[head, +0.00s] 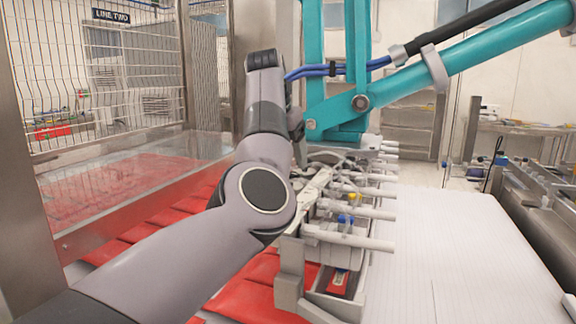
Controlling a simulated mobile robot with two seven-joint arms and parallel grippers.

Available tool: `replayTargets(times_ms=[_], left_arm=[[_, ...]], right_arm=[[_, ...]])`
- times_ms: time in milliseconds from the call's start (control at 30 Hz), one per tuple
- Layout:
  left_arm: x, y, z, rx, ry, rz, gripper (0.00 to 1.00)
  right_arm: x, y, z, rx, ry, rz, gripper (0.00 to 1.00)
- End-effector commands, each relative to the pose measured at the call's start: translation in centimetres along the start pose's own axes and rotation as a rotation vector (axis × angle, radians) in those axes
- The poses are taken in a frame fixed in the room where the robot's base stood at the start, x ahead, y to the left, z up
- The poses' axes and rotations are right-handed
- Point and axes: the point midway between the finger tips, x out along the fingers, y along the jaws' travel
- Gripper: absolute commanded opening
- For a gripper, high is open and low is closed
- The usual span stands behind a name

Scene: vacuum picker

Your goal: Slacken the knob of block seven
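The vacuum picker head (318,195) hangs below the teal arm, with a row of blocks along it and white tubes sticking out to the right. Small blue (345,220) and yellow (352,197) parts show on the nearer blocks. No block number is readable, so I cannot tell which block is seven or pick out its knob. My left arm comes in from the lower left and bends upward in front of the picker's left side. Its wrist end is by the far blocks; its fingers are hidden or too small to make out. My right gripper is out of view.
The teal picker arm (440,75) with blue hoses crosses above the blocks. Red packs (255,285) lie below and left. A wire guard (110,80) and steel post (208,60) stand left. A white ribbed surface (450,250) at right is clear.

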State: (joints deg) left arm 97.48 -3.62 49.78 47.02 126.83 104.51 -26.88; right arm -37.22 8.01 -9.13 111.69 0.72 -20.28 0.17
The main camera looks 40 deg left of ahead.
Motion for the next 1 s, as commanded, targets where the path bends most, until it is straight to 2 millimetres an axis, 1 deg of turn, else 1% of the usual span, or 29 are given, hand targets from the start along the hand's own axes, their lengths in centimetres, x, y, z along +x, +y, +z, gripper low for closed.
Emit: replayTargets(times_ms=[33, 100, 233, 333, 567, 600, 667, 700, 733, 1000], left_arm=[[0.8, 0.0, 0.0, 0.000, 0.002, 0.001, 0.69], [1.7, 0.0, 0.0, -0.001, 0.003, 0.002, 0.69], [2.9, 0.0, 0.0, -0.001, 0.001, 0.002, 0.69], [3.3, 0.0, 0.0, -0.002, 0.000, 0.002, 0.69], [3.4, 0.0, 0.0, -0.002, -0.001, 0.002, 0.69], [3.4, 0.0, 0.0, -0.002, 0.000, 0.002, 0.56], [3.4, 0.0, 0.0, -0.002, 0.000, 0.002, 0.37], [3.4, 0.0, 0.0, -0.002, 0.000, 0.002, 0.24], [3.4, 0.0, 0.0, -0.002, 0.000, 0.002, 0.14], [3.3, -0.1, 0.0, -0.017, -0.001, 0.008, 0.13]], right_arm=[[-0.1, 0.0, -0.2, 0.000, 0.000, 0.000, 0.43], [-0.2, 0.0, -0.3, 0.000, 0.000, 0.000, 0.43], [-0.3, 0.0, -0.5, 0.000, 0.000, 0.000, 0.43], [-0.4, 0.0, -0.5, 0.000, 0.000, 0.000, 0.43], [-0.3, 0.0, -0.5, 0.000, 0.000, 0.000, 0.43], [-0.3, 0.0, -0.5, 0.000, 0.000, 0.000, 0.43], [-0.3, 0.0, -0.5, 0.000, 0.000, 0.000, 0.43], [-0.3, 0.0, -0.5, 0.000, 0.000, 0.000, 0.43], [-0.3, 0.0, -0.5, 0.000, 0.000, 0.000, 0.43], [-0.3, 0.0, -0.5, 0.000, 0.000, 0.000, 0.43]])
